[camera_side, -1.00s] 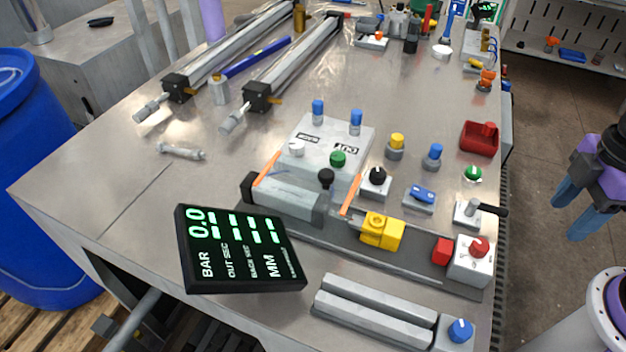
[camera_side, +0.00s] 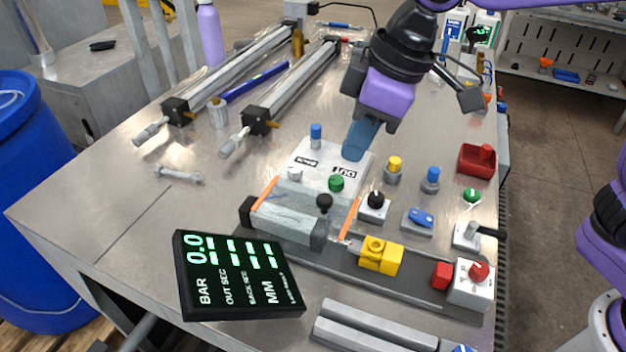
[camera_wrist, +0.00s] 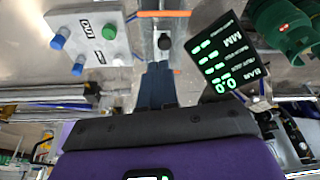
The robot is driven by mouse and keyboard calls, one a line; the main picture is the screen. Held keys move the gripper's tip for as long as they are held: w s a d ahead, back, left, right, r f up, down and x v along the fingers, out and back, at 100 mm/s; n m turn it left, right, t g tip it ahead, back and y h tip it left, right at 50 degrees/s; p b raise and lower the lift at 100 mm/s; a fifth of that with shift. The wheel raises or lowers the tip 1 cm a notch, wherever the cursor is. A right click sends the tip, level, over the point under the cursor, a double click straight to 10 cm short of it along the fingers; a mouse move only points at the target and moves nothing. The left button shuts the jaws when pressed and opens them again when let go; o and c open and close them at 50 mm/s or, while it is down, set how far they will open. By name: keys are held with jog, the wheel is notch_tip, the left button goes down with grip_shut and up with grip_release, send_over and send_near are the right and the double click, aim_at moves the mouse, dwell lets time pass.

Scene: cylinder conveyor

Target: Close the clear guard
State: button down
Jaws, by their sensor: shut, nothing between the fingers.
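The clear guard shows mainly by its two orange edge strips, the left one (camera_side: 265,194) and the right one (camera_side: 349,220); its see-through pane is hard to make out. The strips slant beside a grey cylinder block (camera_side: 285,216) on the dark rail. I cannot tell the guard's exact angle. A black knob (camera_side: 324,201) stands between the strips; the wrist view shows it (camera_wrist: 164,42) just beyond my fingertips. My gripper (camera_side: 353,154) has blue fingers pressed together, empty, pointing down over the right part of the grey control box. The wrist view shows the shut fingers (camera_wrist: 157,67) too.
The grey control box (camera_side: 309,159) has blue, white and green knobs. A black display (camera_side: 238,276) reading 0.0 BAR stands front left. A yellow block (camera_side: 380,256) and a red-knobbed unit (camera_side: 472,282) sit on the rail. Several small knobs stand to the right.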

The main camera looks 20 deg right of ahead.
jog(key=r, duration=0.2)
send_over(301, 207)
jog(key=d, duration=0.1)
jog(key=x, duration=1)
jog(key=shift+s+a+f, duration=0.1)
jog(key=shift+s, duration=0.2)
jog(key=shift+s+d, duration=0.6)
jog(key=shift+d, duration=0.3)
jog(key=shift+s+d+f, duration=0.15)
jog(key=shift+s+d, duration=0.4)
jog(key=shift+d, duration=0.1)
jog(key=s+d, duration=1.2)
jog(key=shift+s+d, duration=0.15)
jog(key=shift+d, duration=0.05)
